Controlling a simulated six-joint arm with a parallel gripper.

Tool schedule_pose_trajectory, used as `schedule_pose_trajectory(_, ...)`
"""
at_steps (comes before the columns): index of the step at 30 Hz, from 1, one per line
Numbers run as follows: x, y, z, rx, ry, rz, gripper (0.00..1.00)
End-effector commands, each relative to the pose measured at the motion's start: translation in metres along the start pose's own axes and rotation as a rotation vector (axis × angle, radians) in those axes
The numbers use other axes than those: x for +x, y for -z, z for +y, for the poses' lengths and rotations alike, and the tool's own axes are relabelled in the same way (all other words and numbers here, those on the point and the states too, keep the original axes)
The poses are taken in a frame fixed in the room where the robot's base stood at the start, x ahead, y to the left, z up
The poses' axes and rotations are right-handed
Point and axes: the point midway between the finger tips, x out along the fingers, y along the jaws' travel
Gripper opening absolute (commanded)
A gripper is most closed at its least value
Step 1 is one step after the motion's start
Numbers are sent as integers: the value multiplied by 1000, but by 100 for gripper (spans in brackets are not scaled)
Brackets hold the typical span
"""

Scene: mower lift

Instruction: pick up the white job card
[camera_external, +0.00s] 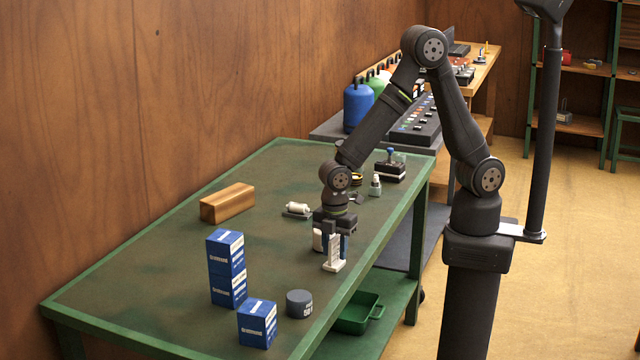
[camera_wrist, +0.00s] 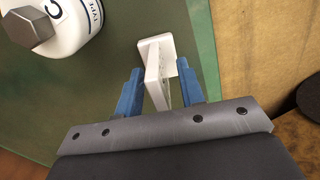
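The white job card (camera_external: 334,254) stands upright on a white foot near the right edge of the green-framed table (camera_external: 165,262). In the wrist view the card (camera_wrist: 155,78) shows nearly edge-on, between my two blue fingers. My gripper (camera_external: 335,243) points down over the card, and it also shows in the wrist view (camera_wrist: 160,92). The fingers are open, one on each side of the card. A gap shows between the card and the right finger; the left finger is closer, and I cannot tell whether it touches.
A white bottle (camera_wrist: 75,22) with a grey cap stands close left of the card in the wrist view. Blue boxes (camera_external: 227,268) and a grey round tin (camera_external: 299,303) stand nearer the front. A wooden block (camera_external: 228,203) and a small white roller (camera_external: 298,209) lie farther back.

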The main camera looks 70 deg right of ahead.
Motion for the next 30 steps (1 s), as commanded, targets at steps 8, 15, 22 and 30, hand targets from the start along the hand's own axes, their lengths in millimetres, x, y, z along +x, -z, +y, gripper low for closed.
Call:
schedule_pose_trajectory(8, 4, 0, 0, 0, 0, 0, 35)
schedule_pose_trajectory(15, 4, 0, 0, 0, 0, 0, 0)
schedule_pose_trajectory(22, 3, 0, 0, 0, 0, 0, 0)
schedule_pose_trajectory(30, -8, 0, 0, 0, -1, 1, 0)
